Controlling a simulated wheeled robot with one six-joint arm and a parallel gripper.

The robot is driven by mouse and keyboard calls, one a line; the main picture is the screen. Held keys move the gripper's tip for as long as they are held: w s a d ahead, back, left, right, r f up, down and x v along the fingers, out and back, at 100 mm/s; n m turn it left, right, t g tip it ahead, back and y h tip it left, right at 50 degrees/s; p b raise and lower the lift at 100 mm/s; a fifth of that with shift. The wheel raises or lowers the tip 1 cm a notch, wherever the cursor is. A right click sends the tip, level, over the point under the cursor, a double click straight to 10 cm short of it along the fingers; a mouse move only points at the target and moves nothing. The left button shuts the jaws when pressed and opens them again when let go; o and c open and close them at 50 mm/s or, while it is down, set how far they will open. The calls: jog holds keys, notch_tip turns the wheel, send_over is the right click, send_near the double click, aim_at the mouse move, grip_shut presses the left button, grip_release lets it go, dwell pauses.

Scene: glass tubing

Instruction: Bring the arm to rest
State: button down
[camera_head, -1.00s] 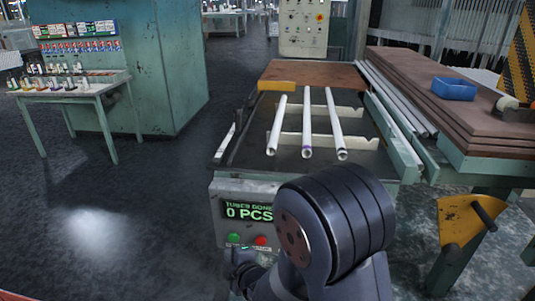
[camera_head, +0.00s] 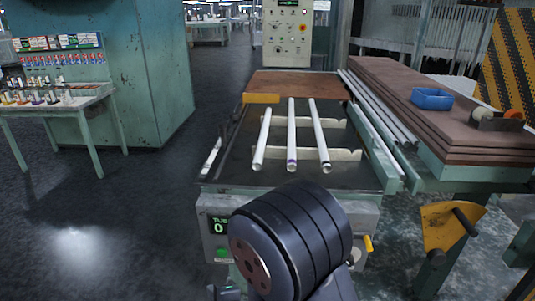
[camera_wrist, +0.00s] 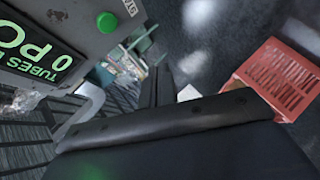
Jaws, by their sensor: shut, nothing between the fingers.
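My arm's dark rounded joint fills the lower middle of the head view, in front of the tube bench (camera_head: 212,185). My gripper (camera_wrist: 157,76) shows in the wrist view as two dark narrow fingers close together beyond a black bar, with nothing between them. It hangs low near the bench's front panel, which appears rotated in that view with its green display (camera_wrist: 38,50) and green button (camera_wrist: 107,22). In the head view the arm covers part of the display (camera_head: 218,226). Three white tubes (camera_head: 291,135) lie side by side on the bench, apart from my arm.
A red crate (camera_wrist: 275,78) is on the floor at the right of the wrist view. Open floor lies left, before a small table (camera_head: 60,108).

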jog(key=w+b, duration=0.1)
jog(key=w, duration=0.5)
jog(key=shift+d+f, duration=0.2)
jog(key=shift+f, duration=0.05)
jog(key=shift+b, duration=0.6)
jog(key=r+p, duration=0.1)
jog(key=p, duration=0.3)
jog(key=shift+s, duration=0.1)
